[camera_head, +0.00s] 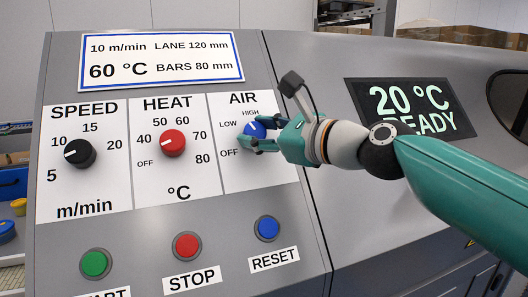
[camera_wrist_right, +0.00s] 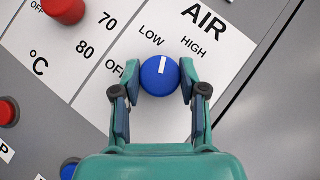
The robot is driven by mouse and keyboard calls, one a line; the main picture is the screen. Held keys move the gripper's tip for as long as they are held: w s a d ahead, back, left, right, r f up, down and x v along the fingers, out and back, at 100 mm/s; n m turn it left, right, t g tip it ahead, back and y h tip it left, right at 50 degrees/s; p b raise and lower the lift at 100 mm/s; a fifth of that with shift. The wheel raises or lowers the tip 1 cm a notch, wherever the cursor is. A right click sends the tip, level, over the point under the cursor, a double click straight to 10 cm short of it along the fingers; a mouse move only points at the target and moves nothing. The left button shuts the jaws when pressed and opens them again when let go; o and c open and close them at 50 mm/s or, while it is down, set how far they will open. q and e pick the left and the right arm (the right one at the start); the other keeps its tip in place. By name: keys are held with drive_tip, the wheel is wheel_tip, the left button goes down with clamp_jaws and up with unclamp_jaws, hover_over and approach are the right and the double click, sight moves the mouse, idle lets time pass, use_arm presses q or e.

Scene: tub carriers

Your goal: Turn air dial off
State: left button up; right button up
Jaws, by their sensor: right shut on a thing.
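The blue air dial (camera_head: 254,129) is on the panel's white AIR section, and it also shows in the wrist view (camera_wrist_right: 160,76). My right gripper (camera_head: 258,136) is shut on the dial, with one finger on each side of it in the wrist view (camera_wrist_right: 160,84). The dial's white pointer line lies between the LOW and HIGH labels, nearer LOW. It is turned away from the OFF label (camera_wrist_right: 116,67). My left gripper is not in view.
The red heat dial (camera_head: 173,143) and black speed dial (camera_head: 80,154) are left of the air dial. Green start (camera_head: 94,263), red stop (camera_head: 187,245) and blue reset (camera_head: 267,228) buttons are below. My arm partly covers the display (camera_head: 410,107), which reads 20 °C.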

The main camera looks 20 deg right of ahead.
drive_tip(key=shift+w+d+r+n+g+y+p, duration=0.1)
drive_tip(key=shift+r+n+g+y+p, duration=0.2)
drive_tip(key=shift+n+g+y+p, duration=0.65)
drive_tip(key=n+g+p, duration=0.2)
drive_tip(key=n+p, duration=0.1)
drive_tip(key=p, duration=0.1)
drive_tip(key=n+g+p, duration=0.2)
drive_tip(key=n+p, duration=0.2)
drive_tip(key=p, duration=0.1)
drive_tip(key=n+g+p, duration=0.2)
drive_tip(key=n+p, duration=0.1)
drive_tip(key=p, duration=0.1)
drive_tip(key=shift+w+r+g+p, duration=0.1)
drive_tip(key=shift+r+g+p, duration=0.15)
drive_tip(key=shift+r+p, duration=0.1)
drive_tip(key=shift+w+f+n+g+h+b, duration=0.1)
drive_tip(key=shift+f+n+g+h+b, duration=0.3)
drive_tip(key=shift+n, duration=0.55)
drive_tip(key=n+g+h, duration=0.1)
drive_tip(key=n+g, duration=0.1)
drive_tip(key=n, duration=0.1)
drive_tip(key=shift+h, duration=0.35)
drive_tip(key=shift+n, duration=0.3)
drive_tip(key=o, duration=1.1)
drive_tip(key=shift+o, duration=0.2)
drive_tip(key=shift+r, duration=0.1)
